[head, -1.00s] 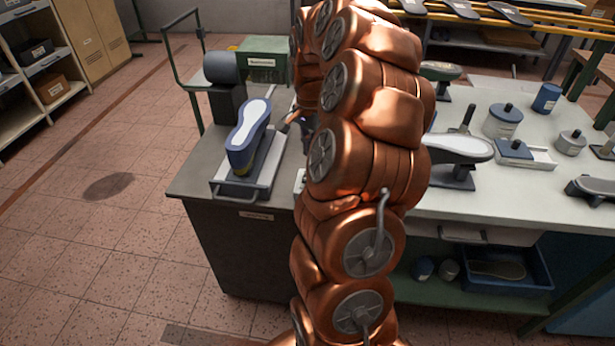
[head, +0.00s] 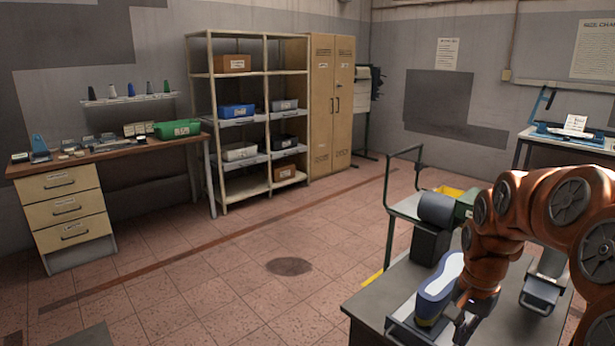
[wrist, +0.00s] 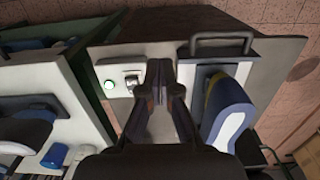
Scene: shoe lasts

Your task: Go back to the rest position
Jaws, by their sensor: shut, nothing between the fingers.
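My gripper (wrist: 160,68) is shut and empty in the wrist view. Its fingers meet over a pale plate beside a green button and a small switch. A blue shoe last with a whitish sole (wrist: 228,108) lies on a stand just right of the fingers, apart from them. In the head view the same last (head: 440,288) is at the lower right, on the grey bench (head: 374,306). My copper arm reaches down beside it. The gripper's fingertips are mostly hidden or too small to tell there.
A dark machine (head: 430,228) stands on the bench behind the last. A shelf rack (head: 214,130), a tan locker (head: 332,105) and a wooden drawer desk (head: 60,208) line the far walls. The tiled floor (head: 220,265) between them and the bench is open.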

